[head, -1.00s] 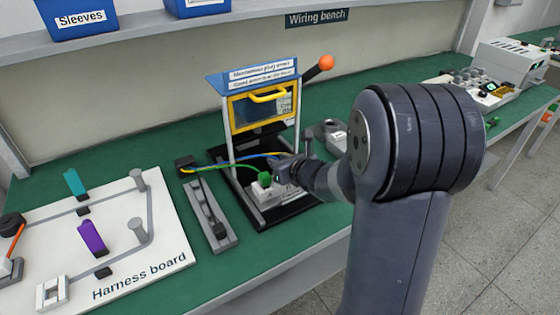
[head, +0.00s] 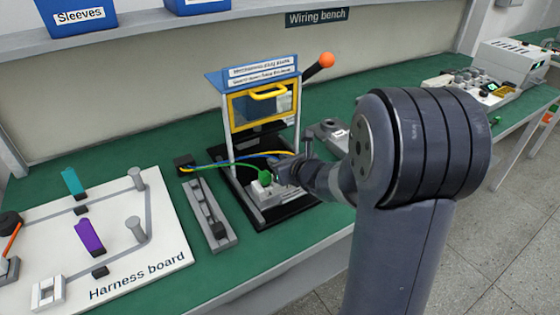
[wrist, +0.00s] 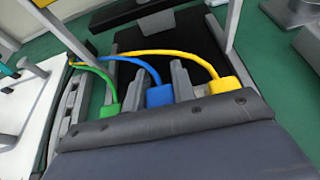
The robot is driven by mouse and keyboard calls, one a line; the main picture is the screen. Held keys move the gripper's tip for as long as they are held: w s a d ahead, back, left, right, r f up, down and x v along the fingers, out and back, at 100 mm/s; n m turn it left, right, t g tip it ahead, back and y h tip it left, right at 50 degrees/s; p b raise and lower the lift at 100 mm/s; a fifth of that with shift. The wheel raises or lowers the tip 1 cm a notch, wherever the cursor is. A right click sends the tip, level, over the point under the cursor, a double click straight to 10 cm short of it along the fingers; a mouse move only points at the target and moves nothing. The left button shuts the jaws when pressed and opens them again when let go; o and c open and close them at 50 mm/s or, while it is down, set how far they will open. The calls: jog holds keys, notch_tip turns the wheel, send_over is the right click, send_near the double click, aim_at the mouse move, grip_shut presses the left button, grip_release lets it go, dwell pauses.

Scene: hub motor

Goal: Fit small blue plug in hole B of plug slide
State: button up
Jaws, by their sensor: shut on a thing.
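A blue plug (wrist: 159,96) on a blue wire sits between the two grey fingers of my gripper (wrist: 160,86) in the wrist view. The fingers are shut on it. A green plug (wrist: 110,109) is to its left and a yellow plug (wrist: 222,85) to its right, each on its own wire. In the head view, my gripper (head: 284,172) is low over the black base of the fixture, beside the green plug (head: 265,177). The green plug stands at a pale block (head: 259,190), which seems to be the plug slide. Hole B and the blue plug's tip are hidden.
A blue-topped fixture with a yellow-framed window (head: 262,106) and orange-knobbed lever (head: 325,60) rises behind my gripper. A grey tray (head: 226,243) lies to its left, then the white harness board (head: 150,258). Green bench is clear in front of the tray.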

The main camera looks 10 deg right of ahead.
jog(key=shift+f+b, duration=0.65)
jog(key=shift+b, duration=0.1)
jog(key=o, duration=1)
jog(key=shift+o, duration=0.2)
jog(key=shift+r, duration=0.1)
jog(key=p+v, duration=0.1)
jog(key=v, duration=0.9)
jog(key=shift+s+d+r, duration=0.1)
jog(key=shift+s+r, duration=0.05)
jog(key=shift+s, duration=0.2)
